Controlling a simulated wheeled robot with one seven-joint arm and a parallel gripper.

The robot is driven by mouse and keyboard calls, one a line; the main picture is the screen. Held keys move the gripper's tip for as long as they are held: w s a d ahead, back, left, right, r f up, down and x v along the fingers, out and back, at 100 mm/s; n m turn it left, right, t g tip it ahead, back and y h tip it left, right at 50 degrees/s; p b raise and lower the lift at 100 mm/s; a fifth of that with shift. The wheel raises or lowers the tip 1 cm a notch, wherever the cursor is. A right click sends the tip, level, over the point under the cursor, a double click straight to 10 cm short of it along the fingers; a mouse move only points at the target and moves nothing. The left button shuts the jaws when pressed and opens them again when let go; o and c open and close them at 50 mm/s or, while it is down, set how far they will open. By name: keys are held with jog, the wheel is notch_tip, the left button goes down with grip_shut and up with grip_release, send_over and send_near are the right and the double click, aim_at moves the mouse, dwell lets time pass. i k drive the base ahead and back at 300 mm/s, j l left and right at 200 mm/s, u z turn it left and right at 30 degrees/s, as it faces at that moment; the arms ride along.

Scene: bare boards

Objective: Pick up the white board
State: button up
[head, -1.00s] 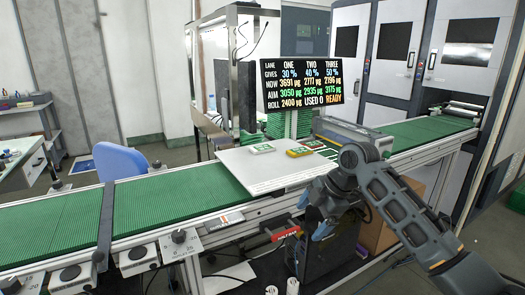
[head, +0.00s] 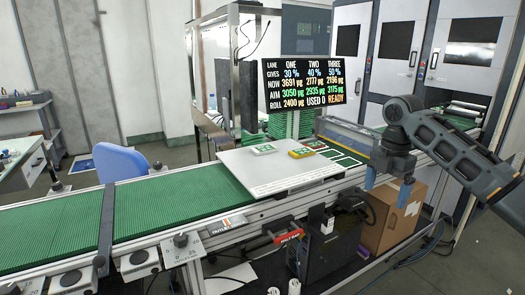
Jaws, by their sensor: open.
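The white board (head: 262,149), a small white-edged piece with green on top, lies flat on the left back part of a pale plate (head: 262,175) over the conveyor. A yellow board (head: 300,153) lies to its right, and a red board (head: 315,145) lies further right. My gripper (head: 387,187) hangs to the right of the plate, near the front edge of the line, with blue fingers apart and nothing between them. It is well to the right of the white board and apart from it.
A display (head: 303,82) with lane figures stands behind the boards. White-outlined green slots (head: 345,161) lie right of the red board. A green conveyor belt (head: 160,201) runs to the left. A cardboard box (head: 393,217) stands below my gripper.

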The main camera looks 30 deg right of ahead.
aim_at(266, 149)
jog(key=i, duration=1.95)
